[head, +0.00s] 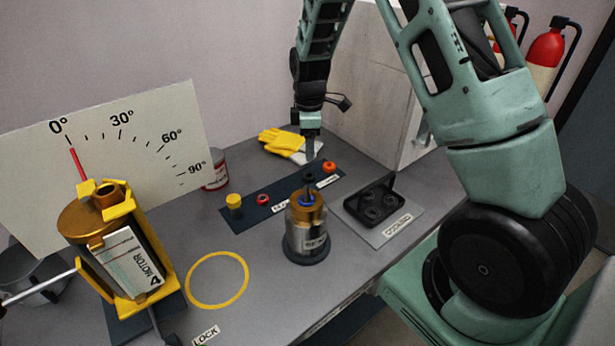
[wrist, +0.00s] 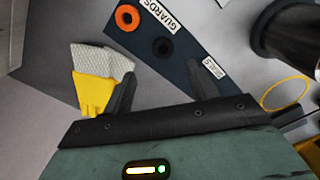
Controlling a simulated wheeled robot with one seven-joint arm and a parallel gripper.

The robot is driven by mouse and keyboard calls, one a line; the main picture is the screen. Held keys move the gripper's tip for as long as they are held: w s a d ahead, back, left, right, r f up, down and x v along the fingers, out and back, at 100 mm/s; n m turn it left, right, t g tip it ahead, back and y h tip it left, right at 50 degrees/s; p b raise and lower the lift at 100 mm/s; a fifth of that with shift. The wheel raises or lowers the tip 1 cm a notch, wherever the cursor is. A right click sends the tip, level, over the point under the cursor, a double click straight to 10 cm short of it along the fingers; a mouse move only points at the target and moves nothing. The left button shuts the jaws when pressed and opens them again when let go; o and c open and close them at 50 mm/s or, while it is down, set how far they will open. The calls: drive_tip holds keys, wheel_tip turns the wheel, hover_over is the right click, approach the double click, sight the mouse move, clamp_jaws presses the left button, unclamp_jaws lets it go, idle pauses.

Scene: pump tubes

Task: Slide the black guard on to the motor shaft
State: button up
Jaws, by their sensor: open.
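The black guard (wrist: 162,46) is a small ring lying on the dark strip beside an orange ring (wrist: 127,17). In the head view the black guard (head: 309,177) shows just behind the top of the silver and brass unit. The motor (head: 130,262), a brass-topped body with a label, sits tilted in a yellow cradle at the left; a short brass piece (head: 106,192) stands at its upper end. My gripper (head: 310,150) points down above the strip. In the wrist view its two fingers (wrist: 162,66) are apart with nothing between them, and the black guard is just beyond their tips.
The dark strip (head: 262,204) also holds yellow and red parts. A silver and brass unit (head: 306,240) stands upright in front of it. A black open case (head: 372,203) is at right, and yellow-and-white gloves (head: 290,145) lie behind. The dial board (head: 150,135) stands behind the motor.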

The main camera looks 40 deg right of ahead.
sight(309, 171)
wheel_tip(309, 171, down, 3)
drive_tip(key=shift+f, duration=0.2)
drive_tip(key=shift+s+a+f+p, duration=0.1)
drive_tip(key=shift+f+p, duration=0.15)
drive_tip(key=shift+f, duration=1.1)
drive_tip(key=shift+s+a+f+p, duration=0.1)
drive_tip(key=shift+f+p, duration=0.1)
drive_tip(key=shift+f, duration=1.15)
drive_tip(key=shift+c, duration=0.2)
drive_tip(key=c, duration=1)
